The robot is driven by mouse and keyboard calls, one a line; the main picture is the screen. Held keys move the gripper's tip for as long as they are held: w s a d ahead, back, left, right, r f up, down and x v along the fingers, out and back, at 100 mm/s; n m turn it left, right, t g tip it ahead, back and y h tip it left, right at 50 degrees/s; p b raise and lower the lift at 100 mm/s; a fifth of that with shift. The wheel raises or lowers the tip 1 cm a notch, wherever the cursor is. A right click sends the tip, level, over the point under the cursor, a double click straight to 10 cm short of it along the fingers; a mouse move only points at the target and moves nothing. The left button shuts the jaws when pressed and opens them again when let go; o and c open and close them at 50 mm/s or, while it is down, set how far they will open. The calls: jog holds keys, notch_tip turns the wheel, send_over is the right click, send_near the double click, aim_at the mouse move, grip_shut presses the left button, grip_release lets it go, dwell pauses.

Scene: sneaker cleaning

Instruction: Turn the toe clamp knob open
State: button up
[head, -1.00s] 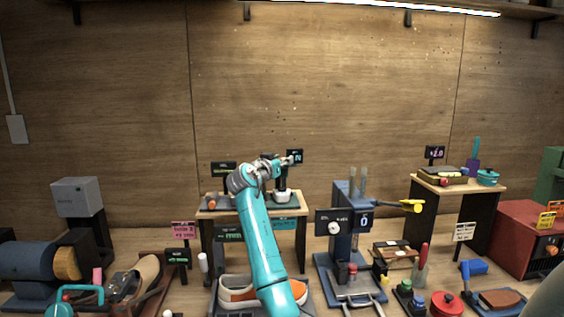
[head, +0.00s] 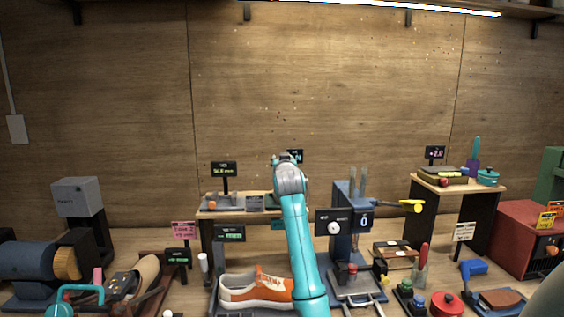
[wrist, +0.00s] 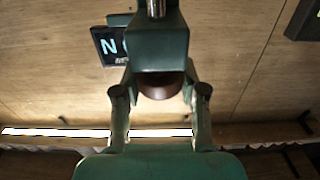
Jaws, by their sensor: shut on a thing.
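A dark reddish-brown round piece (wrist: 160,86), which looks like the toe clamp knob, shows between my fingers in the wrist view. A dark green block (wrist: 158,45) with a metal rod (wrist: 156,8) stands in front of it and partly hides it. My gripper (wrist: 160,92) has one finger on each side and is shut on this piece. The fingertips pass behind the block, so the exact contact is hidden. In the head view my gripper (head: 284,158) is raised above the small shelf, and my arm hides the knob. An orange and white sneaker (head: 240,288) lies below, left of my arm.
A small wooden shelf (head: 232,214) with display signs stands behind my arm. A blue press-like stand (head: 345,243) is close on the right. Jars and tools crowd the bench at right. The wall above is bare.

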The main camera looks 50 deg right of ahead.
jog(key=n+t+y, duration=0.2)
jog(key=y, duration=0.1)
jog(key=n+t+y, duration=0.2)
jog(key=y, duration=0.1)
jog(key=shift+s+d+n+t, duration=0.1)
jog(key=shift+d+n+t, duration=0.05)
jog(key=shift+n+t, duration=0.2)
jog(key=shift+n+t+y, duration=0.45)
jog(key=shift+n+y, duration=0.65)
jog(key=shift+y, duration=0.45)
jog(key=shift+n+t+y, duration=0.4)
jog(key=shift+n+y, duration=0.65)
jog(key=shift+y, duration=0.5)
jog(key=o, duration=1.2)
jog(key=shift+c, duration=0.2)
jog(key=s, duration=0.7)
jog(key=shift+s+a, duration=0.15)
jog(key=shift+a, duration=0.2)
